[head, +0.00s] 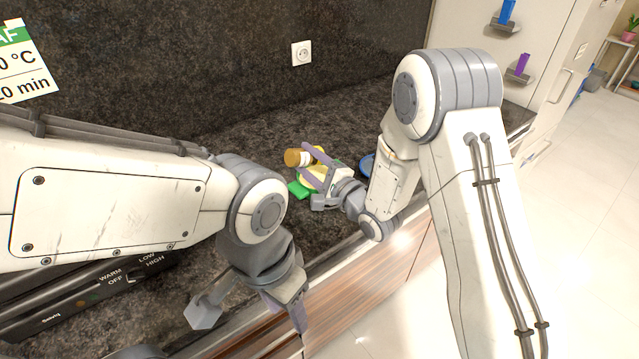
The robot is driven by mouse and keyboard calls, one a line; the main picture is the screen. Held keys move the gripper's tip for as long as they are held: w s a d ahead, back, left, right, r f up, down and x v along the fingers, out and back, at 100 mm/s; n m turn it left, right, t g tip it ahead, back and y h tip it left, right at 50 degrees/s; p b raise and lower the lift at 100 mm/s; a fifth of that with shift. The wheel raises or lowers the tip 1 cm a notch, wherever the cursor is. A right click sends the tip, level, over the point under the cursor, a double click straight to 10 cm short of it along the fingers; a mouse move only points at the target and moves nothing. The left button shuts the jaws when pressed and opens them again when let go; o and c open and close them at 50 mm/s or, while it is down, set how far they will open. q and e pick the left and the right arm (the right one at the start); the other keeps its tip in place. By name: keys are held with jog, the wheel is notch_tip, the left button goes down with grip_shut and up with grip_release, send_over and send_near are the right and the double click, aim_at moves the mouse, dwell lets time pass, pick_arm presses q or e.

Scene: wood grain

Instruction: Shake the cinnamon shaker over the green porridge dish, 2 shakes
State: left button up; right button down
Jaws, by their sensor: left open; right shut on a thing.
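My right gripper (311,165) is shut on a small shaker (292,157) with an orange-brown end and a pale band. The shaker lies tilted nearly sideways above the counter, its brown end pointing left. Below it a green thing (299,190) shows, partly hidden by the gripper; I cannot tell whether it is the porridge dish. A yellow thing shows beside the fingers, its shape mostly covered. My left gripper (250,314) is open and empty at the counter's front edge, well apart from the shaker.
A blue round dish (366,163) sits behind my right wrist, partly hidden. The dark stone counter (240,140) is clear behind the shaker. A black appliance with a dial (84,300) stands at the lower left. A wall socket (301,53) is at the back.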

jog(key=shift+r, duration=0.1)
jog(key=shift+r+p, duration=2)
jog(key=shift+r, duration=0.5)
jog(key=shift+f, duration=0.15)
notch_tip(320, 180, down, 5)
jog(key=b, duration=0.4)
jog(key=shift+f+b, duration=0.1)
jog(key=shift+b, duration=0.25)
jog(key=shift+r, duration=0.2)
